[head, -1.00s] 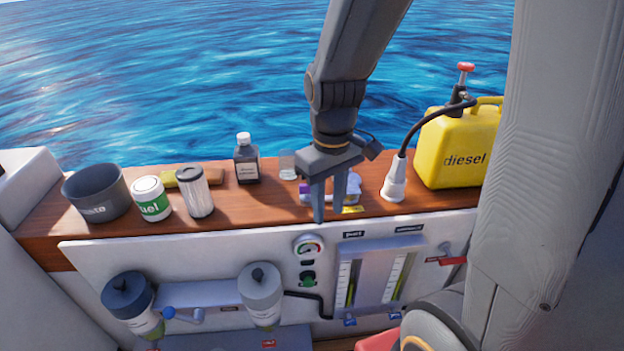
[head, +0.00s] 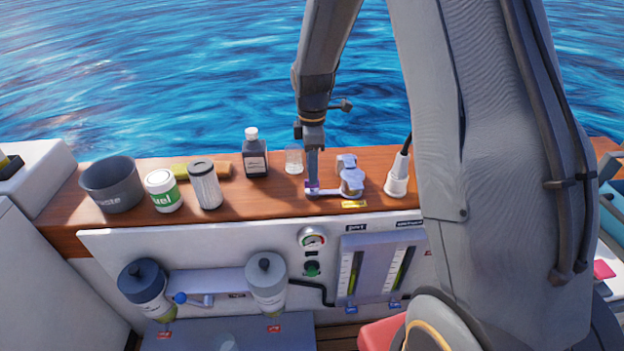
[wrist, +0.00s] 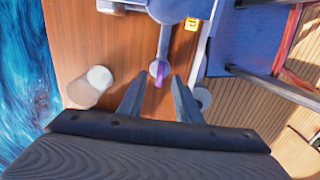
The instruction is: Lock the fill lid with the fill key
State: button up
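A pale grey lever-like piece with a purple end (head: 312,186), which looks like the fill key, lies at the front of the wooden deck. It runs from a grey metal fitting (head: 347,165), apparently the fill lid, above a yellow label (head: 354,203). In the wrist view the purple end (wrist: 159,80) sits ahead of and between my fingertips, and the bar runs up to the round grey fitting (wrist: 168,8). My gripper (head: 312,176) points down over the purple end. In the wrist view my gripper (wrist: 158,84) has its fingers apart. Contact cannot be told.
A clear glass (head: 293,160) and a dark bottle (head: 255,158) stand left of my gripper. A filter (head: 204,185), a fuel can (head: 162,190) and a waste pot (head: 112,186) are farther left. A white nozzle (head: 397,180) stands right of the fitting. The gauge panel (head: 376,268) is below.

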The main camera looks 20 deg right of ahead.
jog(key=shift+f+p, duration=0.3)
jog(key=shift+f, duration=1.85)
grip_shut()
